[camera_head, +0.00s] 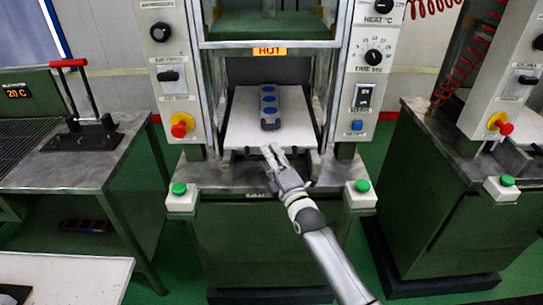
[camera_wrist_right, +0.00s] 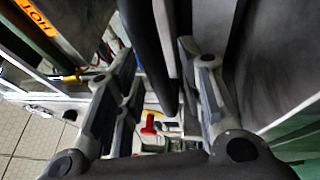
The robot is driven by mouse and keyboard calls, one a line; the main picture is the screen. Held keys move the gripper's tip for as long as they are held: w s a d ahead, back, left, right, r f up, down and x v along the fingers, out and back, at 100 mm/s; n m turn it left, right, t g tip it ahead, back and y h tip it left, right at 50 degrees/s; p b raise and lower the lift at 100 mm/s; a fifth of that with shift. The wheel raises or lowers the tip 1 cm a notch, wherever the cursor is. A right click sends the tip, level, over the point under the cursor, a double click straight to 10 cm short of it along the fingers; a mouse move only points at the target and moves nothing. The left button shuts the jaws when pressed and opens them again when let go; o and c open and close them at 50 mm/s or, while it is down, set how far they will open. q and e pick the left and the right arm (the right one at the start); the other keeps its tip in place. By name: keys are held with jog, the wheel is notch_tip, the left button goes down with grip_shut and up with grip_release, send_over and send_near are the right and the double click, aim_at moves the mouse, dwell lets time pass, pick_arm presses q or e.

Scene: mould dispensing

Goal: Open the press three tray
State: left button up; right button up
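The press tray (camera_head: 240,118) is a pale flat plate in the middle press, below the HOT sign. My right gripper (camera_head: 273,150) is at the tray's front edge, reaching in from the lower right. In the right wrist view its two fingers (camera_wrist_right: 160,75) stand apart, with a dark bar (camera_wrist_right: 160,40) running between them. The bar looks like part of the tray's front, but I cannot tell whether the fingers touch it. My left gripper is not in view.
Press side panels stand on both sides of the tray. Green buttons (camera_head: 180,189) (camera_head: 362,186) sit on white boxes at the press's front corners. A bench with a red-handled tool (camera_head: 82,133) is at left. Another press (camera_head: 490,70) stands at right.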

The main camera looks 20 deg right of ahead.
grip_shut()
dwell(0.3)
